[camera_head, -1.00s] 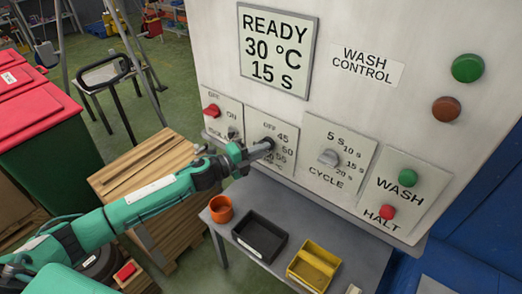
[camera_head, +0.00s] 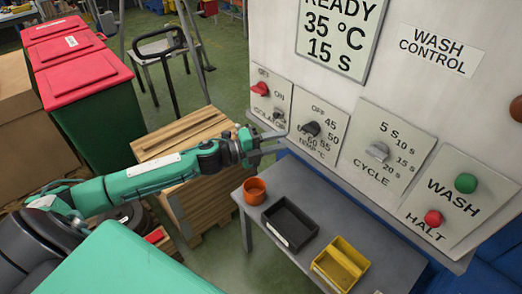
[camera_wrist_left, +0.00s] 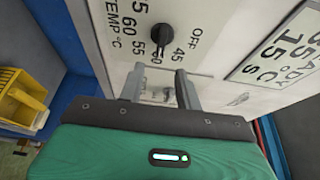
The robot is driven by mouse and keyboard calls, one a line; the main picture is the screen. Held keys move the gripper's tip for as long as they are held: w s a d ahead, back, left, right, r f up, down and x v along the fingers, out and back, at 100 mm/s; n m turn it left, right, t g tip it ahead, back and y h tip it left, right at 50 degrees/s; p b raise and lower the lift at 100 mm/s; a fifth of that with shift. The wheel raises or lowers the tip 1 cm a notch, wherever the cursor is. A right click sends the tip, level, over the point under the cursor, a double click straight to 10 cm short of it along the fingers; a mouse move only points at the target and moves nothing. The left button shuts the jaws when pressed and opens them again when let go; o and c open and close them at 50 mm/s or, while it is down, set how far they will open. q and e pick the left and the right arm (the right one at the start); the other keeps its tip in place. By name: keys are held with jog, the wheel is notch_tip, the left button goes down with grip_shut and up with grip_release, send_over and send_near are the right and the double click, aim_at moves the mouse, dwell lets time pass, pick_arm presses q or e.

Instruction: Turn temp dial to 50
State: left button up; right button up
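The temp dial is a dark knob (camera_head: 311,128) on a pale plate marked OFF, 45, 50 and more, on the wash control panel. It shows whole in the left wrist view (camera_wrist_left: 161,34), beyond the fingertips. I cannot tell for certain which mark it points at. The display (camera_head: 337,35) reads READY, 35 °C, 15 S. My left gripper (camera_head: 276,143) is just left of the dial plate, apart from the knob. In the left wrist view its two fingers (camera_wrist_left: 160,82) are spread with nothing between them. My right gripper is not in view.
A red isolator knob (camera_head: 260,89) sits left of the dial, and a grey cycle knob (camera_head: 377,151) right of it. Below, a grey table (camera_head: 345,222) bears an orange cup (camera_head: 254,191), a black tray (camera_head: 290,224) and a yellow bin (camera_head: 340,265). A wooden pallet stack (camera_head: 190,135) stands left.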

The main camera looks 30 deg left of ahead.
pick_arm(q)
jog(key=b+v, duration=0.1)
jog(key=v, duration=0.4)
jog(key=shift+b, duration=0.4)
